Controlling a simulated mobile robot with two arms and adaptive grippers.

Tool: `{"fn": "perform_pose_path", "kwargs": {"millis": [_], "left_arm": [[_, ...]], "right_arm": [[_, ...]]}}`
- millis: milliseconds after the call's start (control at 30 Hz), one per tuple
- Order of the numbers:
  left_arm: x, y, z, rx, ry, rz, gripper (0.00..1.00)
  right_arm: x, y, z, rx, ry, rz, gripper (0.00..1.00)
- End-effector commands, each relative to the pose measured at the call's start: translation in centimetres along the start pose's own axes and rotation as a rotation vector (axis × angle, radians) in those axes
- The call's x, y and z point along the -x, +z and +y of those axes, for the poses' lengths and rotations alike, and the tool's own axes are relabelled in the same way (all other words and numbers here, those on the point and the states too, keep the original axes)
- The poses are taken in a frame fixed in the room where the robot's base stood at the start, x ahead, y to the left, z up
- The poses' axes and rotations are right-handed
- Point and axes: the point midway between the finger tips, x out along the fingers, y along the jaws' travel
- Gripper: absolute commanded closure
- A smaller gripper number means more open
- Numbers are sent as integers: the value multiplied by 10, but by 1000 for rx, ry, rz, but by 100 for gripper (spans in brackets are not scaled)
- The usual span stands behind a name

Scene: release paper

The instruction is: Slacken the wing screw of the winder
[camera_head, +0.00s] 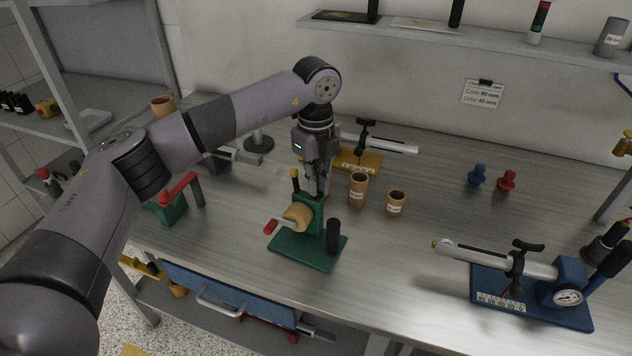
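The winder has a green base (305,250) with a green upright, a tan core (298,214), a red crank grip (270,227) and a black post (333,236). It stands near the table's front edge. A black knob with a yellow top (295,182) sticks up beside the upright. My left gripper (317,192) points down at the top of the upright, right of that knob. Its fingers look close together, but I cannot tell whether they are shut or touch anything. I cannot make out the wing screw; the fingers may hide it. My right gripper is not in view.
Two cardboard cores (396,203) stand right of the winder. A yellow-based device (366,158) is behind it, and a blue-based gauge device (490,285) is at right. Blue (477,176) and red (507,181) knobs stand farther back. The table between winder and gauge device is clear.

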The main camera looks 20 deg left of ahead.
Motion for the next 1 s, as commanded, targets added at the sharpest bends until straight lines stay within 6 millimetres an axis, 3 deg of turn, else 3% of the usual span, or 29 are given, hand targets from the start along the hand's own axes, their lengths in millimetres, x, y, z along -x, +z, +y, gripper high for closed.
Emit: {"fn": "perform_pose_path", "kwargs": {"millis": [67, 100, 367, 700, 867, 1000], "left_arm": [[0, 0, 0, 0, 0, 0, 100], [0, 0, 0, -1, 0, 0, 93], [0, 0, 0, -1, 0, 0, 75], [2, 0, 0, -1, -1, 0, 75], [23, 0, -1, -1, -4, -1, 75], [52, 0, -1, -1, -4, -1, 75]], "right_arm": [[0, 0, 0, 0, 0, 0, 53], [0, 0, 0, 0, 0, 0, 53], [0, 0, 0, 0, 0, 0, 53], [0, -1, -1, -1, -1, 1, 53], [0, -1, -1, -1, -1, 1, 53], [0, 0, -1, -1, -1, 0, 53]]}}
